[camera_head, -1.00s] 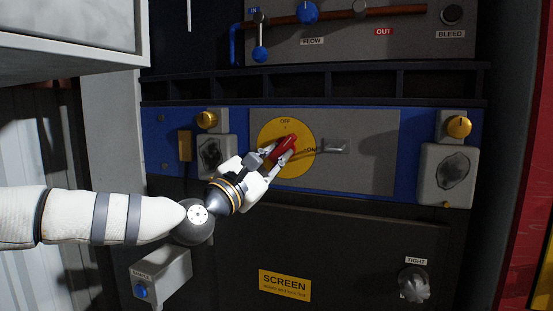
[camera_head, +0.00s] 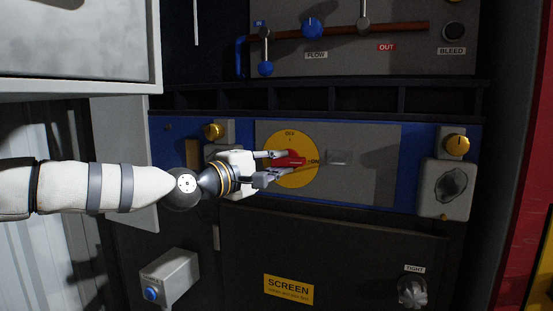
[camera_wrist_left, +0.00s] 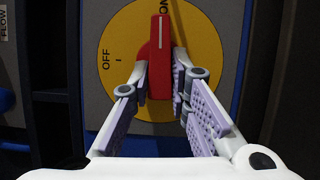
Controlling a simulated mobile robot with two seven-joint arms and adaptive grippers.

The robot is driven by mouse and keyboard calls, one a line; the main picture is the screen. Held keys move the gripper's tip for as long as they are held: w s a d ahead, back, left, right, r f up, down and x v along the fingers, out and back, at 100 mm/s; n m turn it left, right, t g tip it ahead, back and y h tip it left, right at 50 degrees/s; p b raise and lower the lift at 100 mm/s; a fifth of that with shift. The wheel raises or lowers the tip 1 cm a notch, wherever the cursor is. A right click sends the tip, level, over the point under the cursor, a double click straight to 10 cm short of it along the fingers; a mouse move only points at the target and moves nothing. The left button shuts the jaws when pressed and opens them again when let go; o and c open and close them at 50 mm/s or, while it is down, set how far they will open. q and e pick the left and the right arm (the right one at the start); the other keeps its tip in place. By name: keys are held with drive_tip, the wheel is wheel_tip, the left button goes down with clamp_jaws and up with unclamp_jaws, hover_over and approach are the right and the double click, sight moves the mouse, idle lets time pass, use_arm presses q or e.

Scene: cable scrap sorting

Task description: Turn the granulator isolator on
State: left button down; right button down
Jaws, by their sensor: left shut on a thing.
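The granulator isolator is a red handle (camera_head: 290,160) on a round yellow plate (camera_head: 292,178) set in a grey panel. The plate is marked OFF at the top and ON at the right. The handle now lies about level, its tip pointing right at the ON mark. My left gripper (camera_head: 277,166) comes in from the left and is shut on the handle, a finger on each side. In the left wrist view the red handle (camera_wrist_left: 160,60) stands between the fingers with its tip at the ON mark. My right gripper is not in view.
Yellow knobs (camera_head: 214,131) (camera_head: 456,143) flank the panel. Above are a pipe with blue valves (camera_head: 312,28) and a BLEED button. Below are a SCREEN door (camera_head: 350,245) and a sample box (camera_head: 169,276).

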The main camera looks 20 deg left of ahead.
use_arm(q)
drive_tip(key=shift+m, duration=0.4)
idle(0.3)
drive_tip(key=c, duration=1.5)
unclamp_jaws()
drive_tip(key=v, duration=1.2)
drive_tip(key=shift+r, duration=0.3)
